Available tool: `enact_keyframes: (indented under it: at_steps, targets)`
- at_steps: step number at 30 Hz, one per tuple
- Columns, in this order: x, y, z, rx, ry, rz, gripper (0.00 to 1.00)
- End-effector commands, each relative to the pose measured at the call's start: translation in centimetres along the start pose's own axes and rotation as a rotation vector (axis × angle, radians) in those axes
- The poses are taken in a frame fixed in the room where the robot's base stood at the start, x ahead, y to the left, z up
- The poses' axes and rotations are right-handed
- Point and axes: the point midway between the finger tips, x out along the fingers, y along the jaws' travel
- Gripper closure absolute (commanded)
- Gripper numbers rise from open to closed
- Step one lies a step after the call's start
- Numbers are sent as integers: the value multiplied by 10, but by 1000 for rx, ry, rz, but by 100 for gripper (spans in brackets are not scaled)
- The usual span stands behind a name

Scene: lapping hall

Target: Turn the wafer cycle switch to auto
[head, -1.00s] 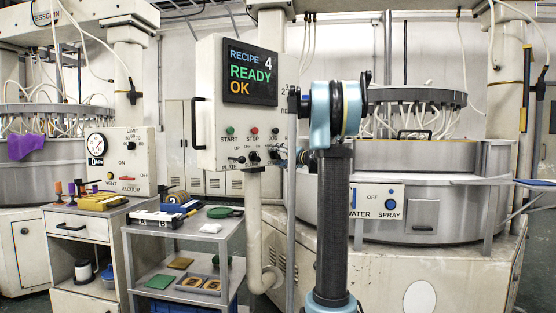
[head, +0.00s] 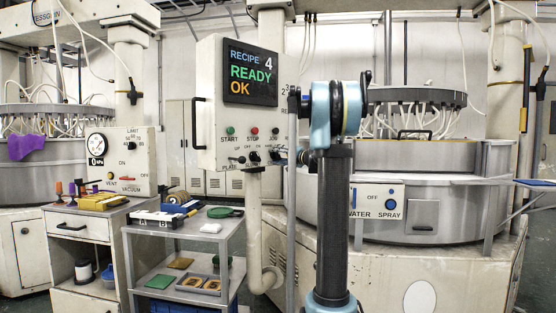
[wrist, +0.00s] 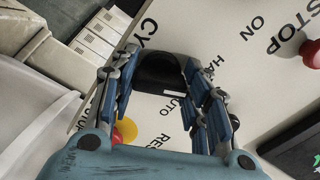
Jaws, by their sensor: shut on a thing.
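The wafer cycle switch is a black knob (wrist: 162,72) on the cream control panel (wrist: 225,65) in the wrist view. Labels beginning CY and HA, and the word AUTO, are printed around it, partly covered by my fingers. My gripper (wrist: 160,66) has one finger on each side of the knob and is shut on it. I cannot tell clearly which label the knob points at. In the head view the control panel (head: 208,85) carries a screen reading RECIPE 4 READY OK. My gripper (head: 281,154) is small there, at the panel's lower right, and the knob is hard to make out.
In the head view a cart (head: 195,241) stands below left of the panel. The round machine (head: 430,205) is at the right.

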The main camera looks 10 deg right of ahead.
Motion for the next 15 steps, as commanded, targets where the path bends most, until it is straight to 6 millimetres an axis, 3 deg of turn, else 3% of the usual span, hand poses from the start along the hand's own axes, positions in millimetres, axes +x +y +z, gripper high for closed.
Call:
enact_keyframes:
  at_steps: [15]
  targets:
    - [-1,2,-1,443,3,4,81]
